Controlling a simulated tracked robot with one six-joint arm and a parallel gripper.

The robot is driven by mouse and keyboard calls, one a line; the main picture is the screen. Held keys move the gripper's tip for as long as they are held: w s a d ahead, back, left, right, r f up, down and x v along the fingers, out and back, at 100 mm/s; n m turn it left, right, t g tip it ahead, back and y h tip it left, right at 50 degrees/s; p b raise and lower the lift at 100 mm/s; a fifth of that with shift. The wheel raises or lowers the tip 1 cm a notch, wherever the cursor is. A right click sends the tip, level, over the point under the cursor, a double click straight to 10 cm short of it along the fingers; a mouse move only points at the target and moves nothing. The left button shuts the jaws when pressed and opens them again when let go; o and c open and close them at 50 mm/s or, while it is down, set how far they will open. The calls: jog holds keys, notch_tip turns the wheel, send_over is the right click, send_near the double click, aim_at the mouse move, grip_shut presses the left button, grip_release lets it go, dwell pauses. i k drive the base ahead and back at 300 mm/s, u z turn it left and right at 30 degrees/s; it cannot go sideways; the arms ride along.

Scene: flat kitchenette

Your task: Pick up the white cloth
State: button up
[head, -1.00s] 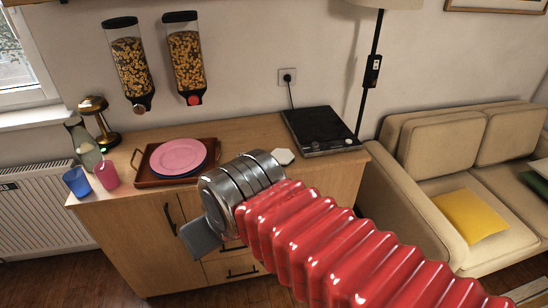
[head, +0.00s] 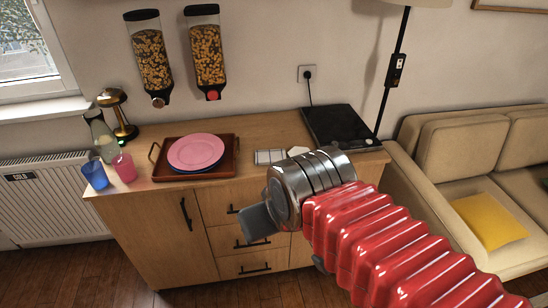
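A flat white cloth with thin dark lines (head: 270,156) lies on the wooden counter, between the brown tray and the black hob. The wrist of my arm covers the area just in front and to the right of it. My gripper (head: 257,222) is in front of the counter, lower than the cloth and apart from it. Only one grey finger shows clearly, so its opening is hidden. I see nothing held in it.
The tray (head: 158,171) holds a pink plate (head: 195,151) on a blue one. A black hob (head: 343,126) and a small white flat piece (head: 298,149) lie to the right. Blue (head: 95,175) and pink (head: 124,167) cups stand at the left edge.

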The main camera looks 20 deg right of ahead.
aim_at(262, 156)
jog(key=u, duration=0.05)
jog(key=i, duration=1)
jog(key=z, duration=0.05)
